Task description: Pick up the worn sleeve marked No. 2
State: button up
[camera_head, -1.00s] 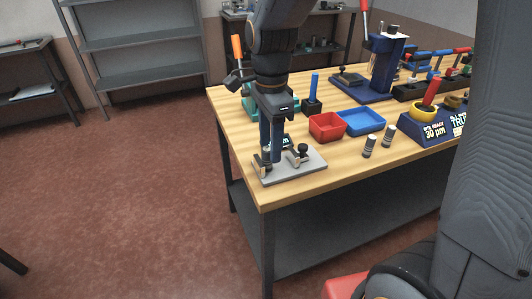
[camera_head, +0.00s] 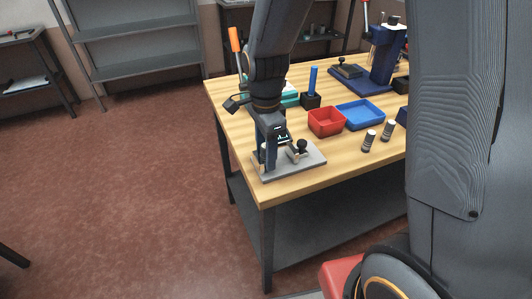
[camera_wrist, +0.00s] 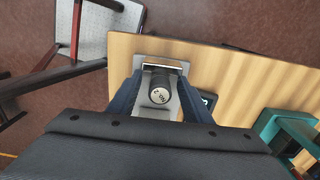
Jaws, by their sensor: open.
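The worn sleeve (camera_wrist: 159,88), a dark cylinder with a pale end face that seems to read "No. 2", stands between my fingers in the wrist view. It sits on a grey fixture plate (camera_head: 300,166) at the table's near left corner. My gripper (camera_wrist: 159,102) is open, with one finger on each side of the sleeve. Whether either finger touches it I cannot tell. In the head view my gripper (camera_head: 268,160) points down at the plate and mostly hides the sleeve.
A black-knobbed clamp (camera_head: 302,148) stands on the plate, right of my gripper. A red tray (camera_head: 326,130) and a blue tray (camera_head: 374,121) lie beyond it. Two dark cylinders with pale ends (camera_head: 368,141) (camera_head: 388,131) stand to the right. Bare wood (camera_head: 345,158) lies between.

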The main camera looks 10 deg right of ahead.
jog(key=shift+f, duration=0.6)
jog(key=shift+c, duration=0.4)
grip_shut()
jog(key=shift+r, duration=0.15)
